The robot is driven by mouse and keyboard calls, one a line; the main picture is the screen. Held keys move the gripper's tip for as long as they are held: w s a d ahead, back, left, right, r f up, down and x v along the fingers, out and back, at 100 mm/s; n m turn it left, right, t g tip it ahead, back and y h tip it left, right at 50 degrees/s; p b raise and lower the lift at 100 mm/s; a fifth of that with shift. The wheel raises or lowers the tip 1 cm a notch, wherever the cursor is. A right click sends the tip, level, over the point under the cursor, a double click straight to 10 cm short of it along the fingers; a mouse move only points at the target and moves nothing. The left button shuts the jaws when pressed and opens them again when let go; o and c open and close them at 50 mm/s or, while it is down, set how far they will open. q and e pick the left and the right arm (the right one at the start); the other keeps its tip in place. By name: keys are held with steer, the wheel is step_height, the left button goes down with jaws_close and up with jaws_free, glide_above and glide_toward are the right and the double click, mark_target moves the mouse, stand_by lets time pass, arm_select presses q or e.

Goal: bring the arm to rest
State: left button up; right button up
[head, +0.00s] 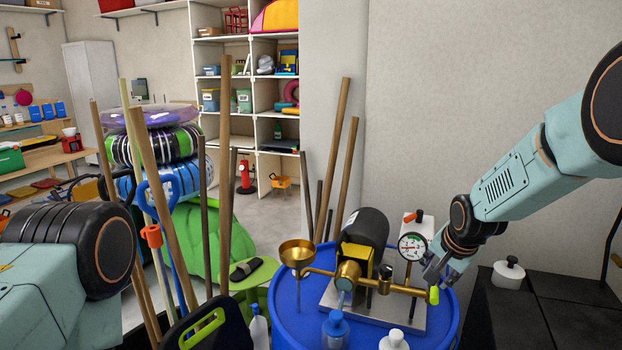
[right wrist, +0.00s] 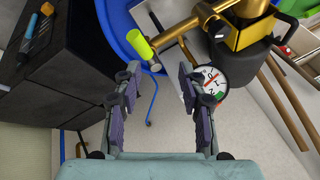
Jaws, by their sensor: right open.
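My right gripper (head: 438,278) reaches in from the right to the brass pump assembly in the head view. In the right wrist view the same gripper (right wrist: 160,80) has its two fingers apart with nothing between them. Just beyond the fingertips is the yellow-green end piece (right wrist: 140,43) of the brass pipe; it also shows in the head view (head: 434,295), close beside the gripper. I cannot tell whether they touch. My left arm fills the lower left of the head view, and its gripper is out of view.
The pump, with its pressure gauge (head: 412,247) and brass funnel (head: 297,254), stands on a blue drum (head: 284,315). Several wooden poles (head: 224,150) stand left.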

steer(key=s+a+f+n+g, duration=0.2)
steer(key=s+f, duration=0.8)
steer(key=s, duration=0.1)
steer(key=s+a+f+n+g, duration=0.1)
steer(key=s+a+f+n, duration=0.15)
steer(key=s+f, duration=0.8)
steer(key=s+f+n+g, duration=0.3)
steer(key=s+n, duration=0.2)
steer(key=s, duration=2)
step_height(320, 180, down, 21)
steer(key=b, duration=2.1)
steer(key=shift+a+r, duration=0.15)
steer(key=shift+r, duration=0.05)
